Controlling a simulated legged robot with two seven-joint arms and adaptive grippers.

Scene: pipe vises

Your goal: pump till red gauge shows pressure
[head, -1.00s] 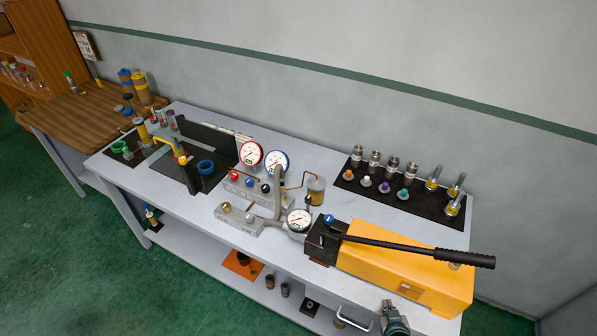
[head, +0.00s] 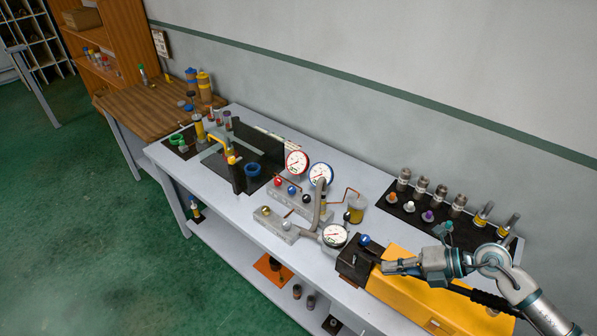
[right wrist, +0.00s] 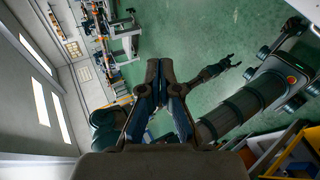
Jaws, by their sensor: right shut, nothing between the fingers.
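The red-rimmed gauge (head: 297,162) stands upright on the grey valve block in the head view, beside a blue-rimmed gauge (head: 320,174). Its needle is too small to read. The hand pump has a yellow body (head: 400,297), a black front block and a black handle (head: 488,299) lying along its top, partly hidden by my right arm. My right gripper (head: 388,267) is shut and empty, over the front part of the pump. Its fingers also show in the right wrist view (right wrist: 160,75). A small, dark gripper, apparently my left (right wrist: 230,62), shows there, its jaws unclear.
A white gauge (head: 334,236) sits next to the pump's front. Valve knobs, red (head: 277,181) and blue, lie in front of the gauges. A black mat (head: 400,210) with several fittings is behind the pump. A vise (head: 237,170) stands further left. Green floor is clear in front.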

